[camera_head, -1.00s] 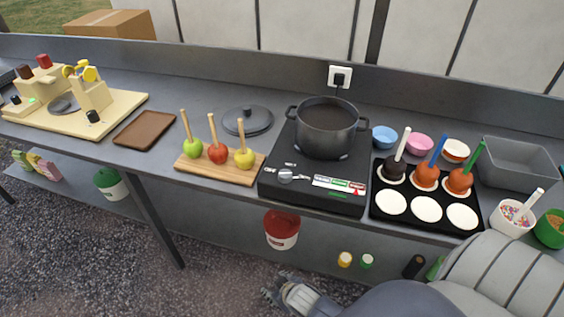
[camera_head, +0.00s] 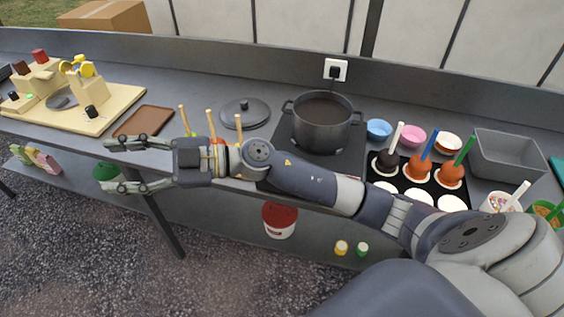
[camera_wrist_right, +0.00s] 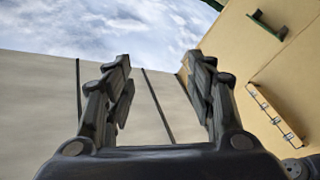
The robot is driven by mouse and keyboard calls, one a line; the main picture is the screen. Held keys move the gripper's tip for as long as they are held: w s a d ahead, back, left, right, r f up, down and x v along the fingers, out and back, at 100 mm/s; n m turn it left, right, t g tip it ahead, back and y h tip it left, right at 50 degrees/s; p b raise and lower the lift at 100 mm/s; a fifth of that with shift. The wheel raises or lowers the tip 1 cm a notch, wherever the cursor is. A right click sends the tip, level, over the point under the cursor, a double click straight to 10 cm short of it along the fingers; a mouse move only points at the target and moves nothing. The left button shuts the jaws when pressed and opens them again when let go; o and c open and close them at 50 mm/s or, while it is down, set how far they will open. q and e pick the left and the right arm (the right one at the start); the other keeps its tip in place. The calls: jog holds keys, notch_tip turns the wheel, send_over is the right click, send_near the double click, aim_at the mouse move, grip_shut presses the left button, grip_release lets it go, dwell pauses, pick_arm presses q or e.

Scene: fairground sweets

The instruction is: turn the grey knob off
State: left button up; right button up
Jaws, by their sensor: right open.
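The black hot plate (camera_head: 357,165) stands on the counter with a dark pot (camera_head: 323,128) on it. Its front panel, where the grey knob showed earlier, is now hidden behind my right arm in the head view. My right gripper (camera_head: 122,165) reaches across to the left, in front of the counter's front edge, with its two fingers spread and nothing between them. It is well to the left of the hot plate. In the right wrist view the open fingers (camera_wrist_right: 160,95) show against wall and sky. My left gripper is not in view.
Sticks of apples (camera_head: 211,126) stick up behind my right arm. A brown tray (camera_head: 146,121) lies near the right gripper. A black tray (camera_head: 452,189) with dipped apples sits right of the hot plate. A lid (camera_head: 246,114) lies left of the pot.

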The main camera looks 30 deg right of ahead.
jog(key=d+f+n+g+h, duration=0.2)
jog(key=d+f+g+h, duration=0.4)
jog(key=d+f+h, duration=0.35)
jog(key=d+m+g+h, duration=0.1)
jog(key=d+m+h, duration=0.65)
jog(key=d, duration=1.65)
jog(key=shift+n+h, duration=0.65)
jog(key=shift+h, duration=0.05)
jog(key=f+p, duration=0.1)
jog(key=f, duration=0.4)
jog(key=f+p, duration=0.2)
jog(key=f, duration=0.3)
jog(key=shift+w+a+f, duration=0.1)
jog(key=shift+w, duration=0.1)
jog(key=c, duration=1.1)
